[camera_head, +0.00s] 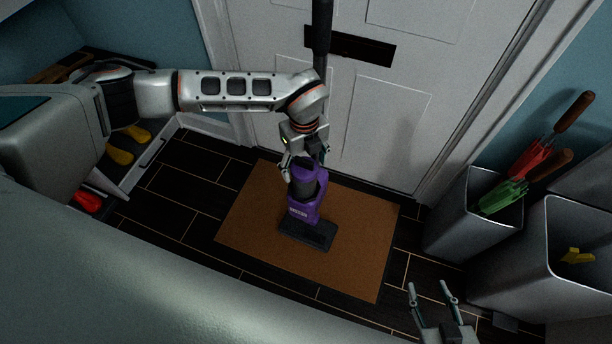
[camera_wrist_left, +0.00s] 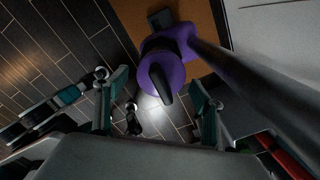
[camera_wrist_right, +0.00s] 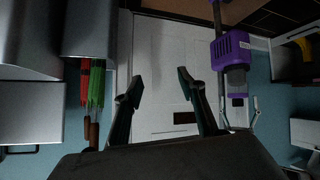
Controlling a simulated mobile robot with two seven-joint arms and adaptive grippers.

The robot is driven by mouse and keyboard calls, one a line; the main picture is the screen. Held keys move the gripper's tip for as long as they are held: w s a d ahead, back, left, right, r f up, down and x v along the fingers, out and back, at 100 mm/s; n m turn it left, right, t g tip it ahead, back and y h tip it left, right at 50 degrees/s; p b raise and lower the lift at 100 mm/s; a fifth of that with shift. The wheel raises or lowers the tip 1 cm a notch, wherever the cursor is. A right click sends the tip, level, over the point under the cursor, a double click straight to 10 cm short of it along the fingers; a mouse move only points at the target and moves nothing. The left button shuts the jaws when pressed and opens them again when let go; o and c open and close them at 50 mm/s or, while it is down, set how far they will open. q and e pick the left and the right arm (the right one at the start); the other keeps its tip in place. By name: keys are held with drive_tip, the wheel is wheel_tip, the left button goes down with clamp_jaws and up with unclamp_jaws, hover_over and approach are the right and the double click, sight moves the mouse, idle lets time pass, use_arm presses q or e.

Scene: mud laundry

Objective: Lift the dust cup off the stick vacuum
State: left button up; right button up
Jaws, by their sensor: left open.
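The stick vacuum (camera_head: 303,213) stands upright on a brown doormat, with a purple body, a dark floor head and a dark tube rising behind. Its dust cup (camera_head: 303,187) has a purple top with a dark handle, seen from above in the left wrist view (camera_wrist_left: 154,78). My left gripper (camera_head: 303,165) is open at the cup's top. Its fingers (camera_wrist_left: 160,95) are spread, one on each side of the purple top; contact cannot be told. The vacuum also shows in the right wrist view (camera_wrist_right: 232,48). My right gripper (camera_head: 432,287) is open and empty, apart from the vacuum.
The doormat (camera_head: 355,265) lies on a dark tiled floor before a white door (camera_head: 375,110). Grey bins (camera_head: 455,215) stand at the right, one holding red and green umbrellas (camera_head: 503,195). A shoe bench (camera_head: 140,165) stands at the left.

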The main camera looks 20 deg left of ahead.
use_arm(q)
wheel_tip(320, 180, down, 8)
drive_tip(key=b, duration=0.3)
drive_tip(key=shift+w+a, duration=0.15)
drive_tip(key=shift+r, duration=0.25)
drive_tip(key=c, duration=1.3)
